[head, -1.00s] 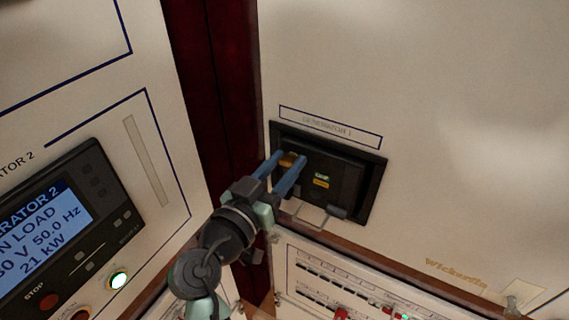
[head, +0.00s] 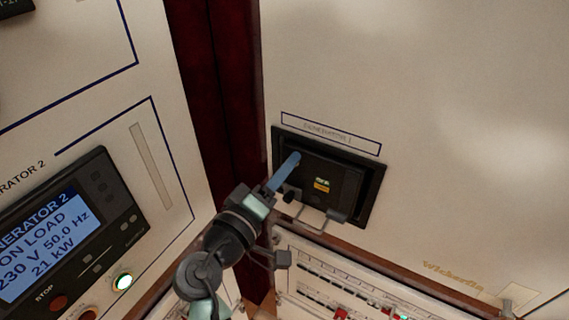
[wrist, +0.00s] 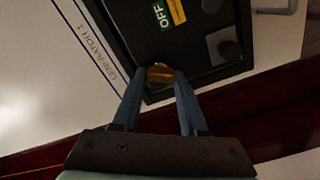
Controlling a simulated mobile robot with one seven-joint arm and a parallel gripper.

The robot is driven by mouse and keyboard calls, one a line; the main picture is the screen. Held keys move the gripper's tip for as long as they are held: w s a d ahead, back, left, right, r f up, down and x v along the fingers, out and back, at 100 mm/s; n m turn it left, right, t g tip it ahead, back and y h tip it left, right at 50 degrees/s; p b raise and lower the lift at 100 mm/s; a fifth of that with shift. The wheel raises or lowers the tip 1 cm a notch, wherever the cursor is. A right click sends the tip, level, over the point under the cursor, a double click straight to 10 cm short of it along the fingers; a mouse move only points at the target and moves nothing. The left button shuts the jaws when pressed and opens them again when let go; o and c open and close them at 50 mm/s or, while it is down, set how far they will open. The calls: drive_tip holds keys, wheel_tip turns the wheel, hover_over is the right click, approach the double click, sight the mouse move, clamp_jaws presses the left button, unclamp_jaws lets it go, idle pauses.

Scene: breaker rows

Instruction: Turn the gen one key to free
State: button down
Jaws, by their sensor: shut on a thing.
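The generator 1 breaker (head: 350,183) is a dark unit in a black frame on the pale cabinet, under a "GENERATOR 1" label (head: 331,133). A brass key (wrist: 160,72) sits at its face in the wrist view. My gripper (head: 295,158) reaches the breaker's left part, its blue fingers lined up one behind the other. In the wrist view my gripper (wrist: 162,76) is shut on the key, one finger on each side. The fingers hide the key in the head view. A green "OFF" flag (wrist: 160,15) and a yellow label (wrist: 178,12) show beside it.
A grey bar handle (head: 322,218) sticks out below the breaker. The generator 2 panel (head: 60,235) is on the left cabinet, and rows of small breakers (head: 340,295) lie below.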

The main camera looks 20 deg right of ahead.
drive_tip(key=n+p, duration=0.2)
drive_tip(key=n, duration=0.3)
drive_tip(key=shift+f+n+p, duration=0.1)
drive_tip(key=shift+n+p, duration=0.2)
idle(0.4)
drive_tip(key=shift+c, duration=2.2)
unclamp_jaws()
drive_tip(key=b+v, duration=0.2)
drive_tip(key=v, duration=1.1)
drive_tip(key=shift+b, duration=0.4)
